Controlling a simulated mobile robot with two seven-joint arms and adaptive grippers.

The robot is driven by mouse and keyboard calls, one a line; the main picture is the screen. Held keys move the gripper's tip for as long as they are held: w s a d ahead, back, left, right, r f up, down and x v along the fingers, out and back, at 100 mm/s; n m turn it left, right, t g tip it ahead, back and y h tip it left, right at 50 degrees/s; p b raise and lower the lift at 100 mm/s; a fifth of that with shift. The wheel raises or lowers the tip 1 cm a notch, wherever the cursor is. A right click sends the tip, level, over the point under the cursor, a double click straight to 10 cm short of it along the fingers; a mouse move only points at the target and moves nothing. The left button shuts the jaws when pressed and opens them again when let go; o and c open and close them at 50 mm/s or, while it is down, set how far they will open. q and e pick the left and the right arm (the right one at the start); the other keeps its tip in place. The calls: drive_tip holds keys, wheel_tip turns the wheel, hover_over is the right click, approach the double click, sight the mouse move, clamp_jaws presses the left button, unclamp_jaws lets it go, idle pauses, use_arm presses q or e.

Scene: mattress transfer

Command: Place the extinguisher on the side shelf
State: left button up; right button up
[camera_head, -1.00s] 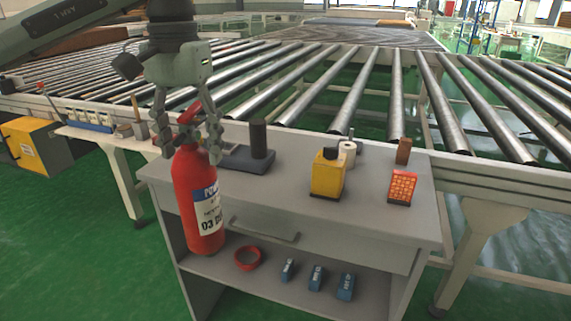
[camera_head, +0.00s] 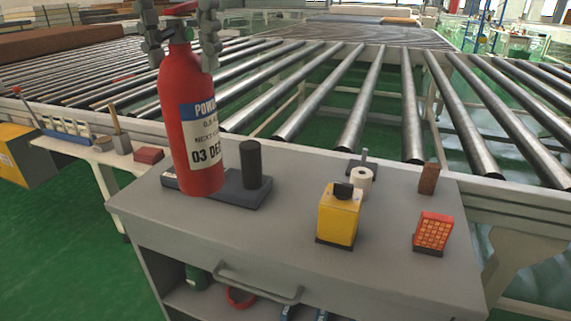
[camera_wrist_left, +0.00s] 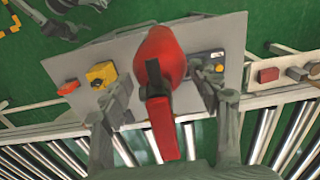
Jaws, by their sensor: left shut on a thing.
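The red fire extinguisher (camera_head: 190,120) hangs upright in the head view, with a white and blue label on its front. My left gripper (camera_head: 181,32) is shut on its neck, at the top edge of the picture. The extinguisher's lower end overlaps the left part of the grey cabinet top (camera_head: 285,215); I cannot tell whether it touches. In the left wrist view the extinguisher (camera_wrist_left: 160,60) lies between the two fingers of the left gripper (camera_wrist_left: 162,95), above the cabinet top. A narrow side shelf (camera_head: 100,155) runs along the conveyor at left.
A dark block with a black cylinder (camera_head: 250,163) stands behind the extinguisher. A yellow box (camera_head: 338,215), a white roll (camera_head: 361,180) and an orange item (camera_head: 433,231) stand further right. A small red box (camera_head: 149,155) and several tools sit on the side shelf. Rollers (camera_head: 357,105) lie behind.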

use_arm(q)
drive_tip(key=w+d+f, duration=0.4)
drive_tip(key=d+f, duration=0.6)
drive_tip(key=shift+d+f, duration=0.3)
drive_tip(key=shift+d, duration=0.05)
use_arm(e)
drive_tip(key=shift+s+a+r, duration=0.1)
drive_tip(key=shift+a+r, duration=0.05)
drive_tip(key=shift+r, duration=0.05)
use_arm(q)
drive_tip(key=shift+f, duration=0.15)
drive_tip(key=o, duration=1.9)
